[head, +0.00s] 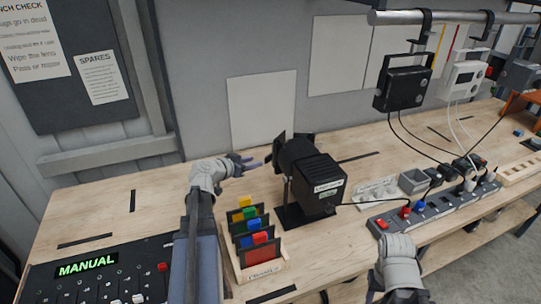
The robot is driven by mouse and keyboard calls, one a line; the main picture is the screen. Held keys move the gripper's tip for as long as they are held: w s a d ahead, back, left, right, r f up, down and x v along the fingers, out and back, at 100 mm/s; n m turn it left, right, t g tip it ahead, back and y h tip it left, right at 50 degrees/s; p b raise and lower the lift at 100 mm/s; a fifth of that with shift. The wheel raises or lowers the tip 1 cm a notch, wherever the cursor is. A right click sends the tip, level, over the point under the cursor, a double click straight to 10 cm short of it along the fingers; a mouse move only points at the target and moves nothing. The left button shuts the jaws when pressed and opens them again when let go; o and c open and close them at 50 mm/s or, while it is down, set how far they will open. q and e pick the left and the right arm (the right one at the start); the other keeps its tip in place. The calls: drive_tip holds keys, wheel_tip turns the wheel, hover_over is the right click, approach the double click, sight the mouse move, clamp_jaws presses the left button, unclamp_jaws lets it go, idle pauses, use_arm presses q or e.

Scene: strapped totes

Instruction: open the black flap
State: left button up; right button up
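A black spot lamp (318,183) stands on the wooden bench near the middle, on a dark base plate. A black flap (279,150) stands upright at the lamp's left, front end. Another dark flap piece shows at the top of that end. My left gripper (256,162) is just left of the flap, pointing right toward it, with a small gap apparent between them. Its fingers are too small to tell their opening. My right arm's grey wrist (399,262) is at the lower right, well away from the lamp; its fingers are hidden.
A wooden rack (263,272) of dark cards with coloured tabs stands in front of the lamp, right of my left forearm. A panel reading MANUAL (88,265) is lower left. Power strips (435,205) lie on the right. Black and white boxes hang from a rail above.

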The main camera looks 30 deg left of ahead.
use_arm(q)
drive_tip(key=b+x, duration=0.3)
drive_tip(key=x, duration=0.5)
drive_tip(key=shift+r, duration=0.1)
drive_tip(key=shift+c, duration=0.2)
clamp_jaws()
idle(1.1)
